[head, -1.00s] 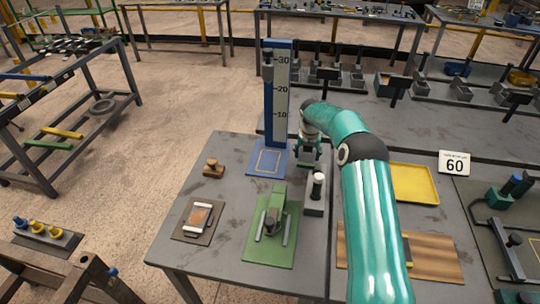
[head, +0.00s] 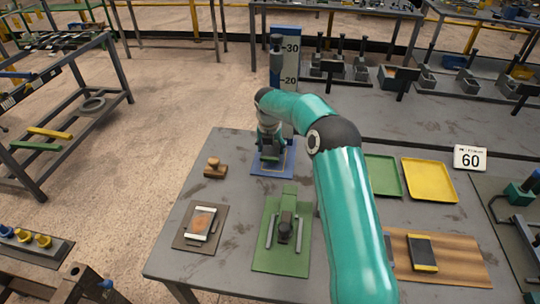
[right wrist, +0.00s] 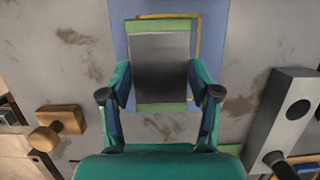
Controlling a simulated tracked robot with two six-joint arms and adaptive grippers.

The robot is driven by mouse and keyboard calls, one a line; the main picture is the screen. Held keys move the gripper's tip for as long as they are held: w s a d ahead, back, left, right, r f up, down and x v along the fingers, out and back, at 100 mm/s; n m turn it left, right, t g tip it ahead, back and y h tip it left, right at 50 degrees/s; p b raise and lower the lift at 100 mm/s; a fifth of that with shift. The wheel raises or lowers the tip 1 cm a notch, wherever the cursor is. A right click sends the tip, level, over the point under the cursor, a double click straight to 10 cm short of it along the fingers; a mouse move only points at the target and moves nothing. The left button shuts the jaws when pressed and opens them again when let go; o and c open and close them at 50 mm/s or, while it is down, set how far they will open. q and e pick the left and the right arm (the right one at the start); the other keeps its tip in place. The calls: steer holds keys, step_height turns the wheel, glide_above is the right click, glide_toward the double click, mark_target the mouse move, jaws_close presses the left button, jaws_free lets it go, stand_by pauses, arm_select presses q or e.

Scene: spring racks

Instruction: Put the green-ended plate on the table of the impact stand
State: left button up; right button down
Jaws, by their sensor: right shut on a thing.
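The green-ended plate (right wrist: 160,68) is a dark grey plate with a green strip at each end. My right gripper (right wrist: 160,88) is shut on its two long sides. In the right wrist view the plate is over the blue table of the impact stand (right wrist: 120,40), roughly along its yellow outline but slightly off it. I cannot tell whether the plate touches the table. In the head view my right gripper (head: 270,150) is over the blue table (head: 288,168), in front of the scaled post (head: 289,75), and mostly hides the plate. My left gripper is not in view.
A wooden stamp-like block (head: 215,168) stands left of the impact stand. A green fixture (head: 285,255) and a brown board (head: 200,226) lie in front. A green tray (head: 384,176), a yellow tray (head: 420,180) and a yellow-ended plate (head: 423,252) are to the right.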

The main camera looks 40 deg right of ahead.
mark_target(274, 151)
step_height(274, 151, down, 2)
steer(key=shift+s+f+b, duration=0.1)
steer(key=shift+s+b, duration=0.05)
steer(key=shift+b, duration=0.35)
steer(key=shift+s+d+f+b, duration=0.1)
steer(key=shift+s+d+b, duration=0.2)
steer(key=shift+s, duration=0.2)
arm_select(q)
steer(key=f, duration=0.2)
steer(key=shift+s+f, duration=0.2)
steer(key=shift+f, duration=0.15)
arm_select(e)
steer(key=shift+w, duration=0.15)
steer(key=c, duration=0.6)
jaws_free()
steer(key=shift+f, duration=0.2)
steer(key=shift+c, duration=0.2)
steer(key=o, duration=0.4)
steer(key=shift+r, duration=0.1)
steer(key=shift+a, duration=0.1)
arm_select(q)
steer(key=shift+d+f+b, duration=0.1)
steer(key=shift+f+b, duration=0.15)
steer(key=shift+b, duration=0.05)
arm_select(e)
steer(key=v, duration=1.2)
